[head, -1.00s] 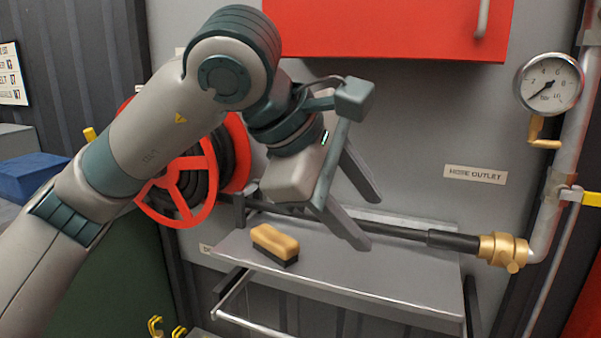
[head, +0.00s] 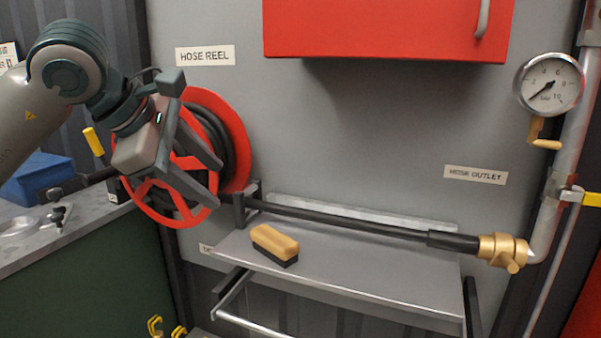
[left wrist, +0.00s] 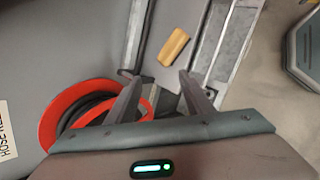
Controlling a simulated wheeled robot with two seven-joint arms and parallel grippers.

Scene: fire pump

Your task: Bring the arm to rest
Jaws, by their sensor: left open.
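My left gripper (head: 206,172) is in the head view, in front of the red hose reel (head: 238,140). Its two fingers are apart with nothing between them. In the left wrist view the open fingers (left wrist: 158,92) reach toward the reel's red rim (left wrist: 62,108) and the shelf. My left arm (head: 65,75) comes in from the left edge at upper left. My right gripper is not in view.
A yellow-topped brush (head: 275,243) lies on the grey shelf (head: 370,275). A black hose (head: 340,224) runs above the shelf to a brass coupling (head: 503,252). A red cabinet (head: 385,28) hangs above. A blue box (head: 42,175) stands on the left counter.

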